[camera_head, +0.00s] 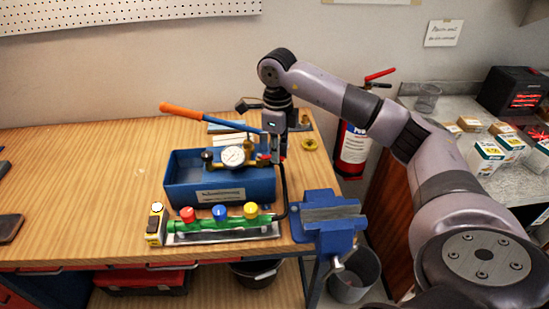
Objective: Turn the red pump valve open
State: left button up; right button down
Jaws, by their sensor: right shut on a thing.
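The blue test pump (222,190) stands on the wooden bench, with a round gauge (233,156) on top and a long lever with an orange handle (183,110) slanting up to the left. My right gripper (275,155) reaches down from above at the pump's right end, shut on a small part beside the gauge. A little red shows between its fingers, which fits the red pump valve; the fingers hide most of it, and its turn angle cannot be told. My left gripper is not in view.
A green manifold (220,225) with red, blue and yellow knobs lies in front of the pump. The bench's left side is mostly clear.

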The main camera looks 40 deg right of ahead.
jog(key=shift+w+d+r+n+b, duration=0.15)
jog(key=shift+w+d+n, duration=0.25)
jog(key=shift+n, duration=0.75)
jog(key=shift+w+d+f+n+b, duration=0.1)
jog(key=shift+w+d+n+b, duration=0.2)
jog(key=shift+n, duration=0.85)
jog(key=shift+w, duration=0.1)
jog(key=c, duration=1.6)
grip_release()
jog(key=shift+c, duration=0.2)
notch_tip(320, 180, up, 12)
